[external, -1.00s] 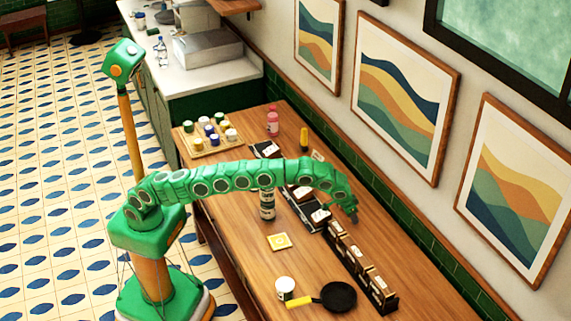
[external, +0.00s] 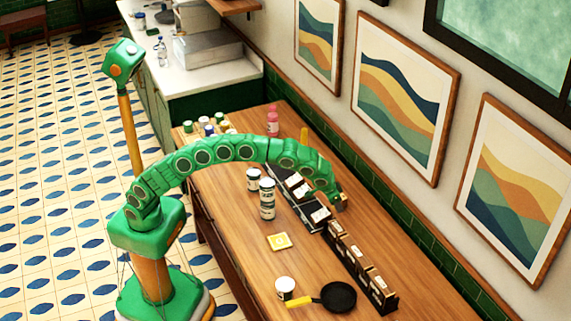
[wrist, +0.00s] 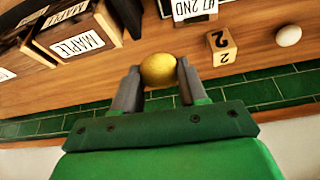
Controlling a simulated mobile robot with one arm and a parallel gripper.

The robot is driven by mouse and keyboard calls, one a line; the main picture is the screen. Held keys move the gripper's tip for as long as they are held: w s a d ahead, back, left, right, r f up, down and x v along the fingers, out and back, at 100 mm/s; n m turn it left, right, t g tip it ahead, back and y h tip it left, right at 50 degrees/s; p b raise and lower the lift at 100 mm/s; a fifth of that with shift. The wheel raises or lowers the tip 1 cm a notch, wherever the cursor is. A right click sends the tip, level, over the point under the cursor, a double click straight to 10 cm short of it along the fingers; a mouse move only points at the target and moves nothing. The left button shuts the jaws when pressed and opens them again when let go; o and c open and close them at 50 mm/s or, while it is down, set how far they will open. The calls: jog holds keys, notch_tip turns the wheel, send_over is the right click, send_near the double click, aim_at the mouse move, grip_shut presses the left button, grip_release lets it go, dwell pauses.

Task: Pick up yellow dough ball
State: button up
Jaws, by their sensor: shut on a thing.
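The yellow dough ball (wrist: 158,70) is a small, smooth yellow ball. In the wrist view it sits between the two fingertips of my gripper (wrist: 160,80), which is shut on it. The wooden table shows behind the ball. In the external view my gripper (external: 341,204) is over the far right side of the table, near the wall. The ball is too small to make out clearly there.
Dark boxes, one labelled MAPLE (wrist: 78,40), stand in a row (external: 355,265) near my gripper. A wooden block marked 2 (wrist: 221,46) and a white ball (wrist: 288,36) lie nearby. A black pan (external: 338,297) and a jar (external: 267,200) are nearer the front.

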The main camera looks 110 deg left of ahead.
jog(key=s+d+r, duration=0.1)
jog(key=s+r, duration=0.1)
jog(key=s, duration=0.4)
jog(key=shift+d+r, duration=0.25)
jog(key=shift+r, duration=0.1)
